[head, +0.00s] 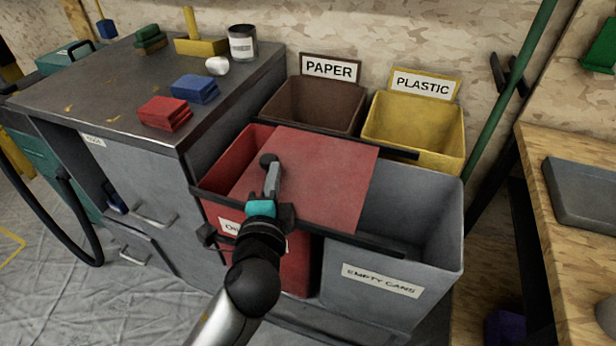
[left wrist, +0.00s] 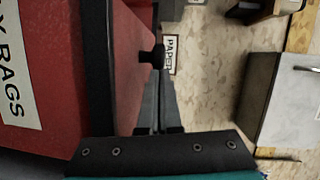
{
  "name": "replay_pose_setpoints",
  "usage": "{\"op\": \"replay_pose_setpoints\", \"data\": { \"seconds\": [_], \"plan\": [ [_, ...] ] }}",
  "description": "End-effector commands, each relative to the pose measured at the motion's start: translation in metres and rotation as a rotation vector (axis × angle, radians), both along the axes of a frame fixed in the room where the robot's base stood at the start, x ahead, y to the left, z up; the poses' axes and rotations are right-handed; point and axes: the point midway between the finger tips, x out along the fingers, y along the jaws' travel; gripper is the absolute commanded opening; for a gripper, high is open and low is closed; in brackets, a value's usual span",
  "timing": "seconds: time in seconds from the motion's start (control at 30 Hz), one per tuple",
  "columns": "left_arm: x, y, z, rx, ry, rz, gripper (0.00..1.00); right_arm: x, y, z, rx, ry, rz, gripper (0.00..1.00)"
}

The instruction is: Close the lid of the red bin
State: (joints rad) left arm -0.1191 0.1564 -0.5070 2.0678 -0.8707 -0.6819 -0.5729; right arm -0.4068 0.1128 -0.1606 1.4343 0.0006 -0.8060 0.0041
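The red bin (head: 296,268) stands at the front, beside the grey cabinet; its label is partly hidden by my arm. Its flat red lid (head: 325,180) is at an angle above it, leaving a gap into the bin at the left. In the head view the lid also overlaps part of the grey bin. A dark round knob (head: 268,160) shows on the lid. My left gripper (head: 272,178) is in front of the lid, its fingers together near the knob. In the left wrist view the fingers (left wrist: 157,100) point at the knob (left wrist: 153,56); contact is unclear. My right gripper is out of view.
The grey empty-cans bin (head: 425,225) is at the right, with the brown paper bin (head: 312,105) and yellow plastic bin (head: 415,125) behind. The grey cabinet (head: 110,80) at left carries blocks and a can. A wooden bench (head: 560,230) is at far right.

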Motion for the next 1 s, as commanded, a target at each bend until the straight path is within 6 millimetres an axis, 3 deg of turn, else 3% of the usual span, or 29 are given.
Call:
{"op": "replay_pose_setpoints", "data": {
  "seconds": [0.53,1.0],
  "plan": [
    [0.022,0.069,0.001,0.002,0.001,0.003,0.0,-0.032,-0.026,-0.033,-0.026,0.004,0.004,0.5],
    [0.025,0.079,0.001,0.002,-0.001,0.008,0.0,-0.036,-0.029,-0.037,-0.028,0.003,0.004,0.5]
  ]
}}
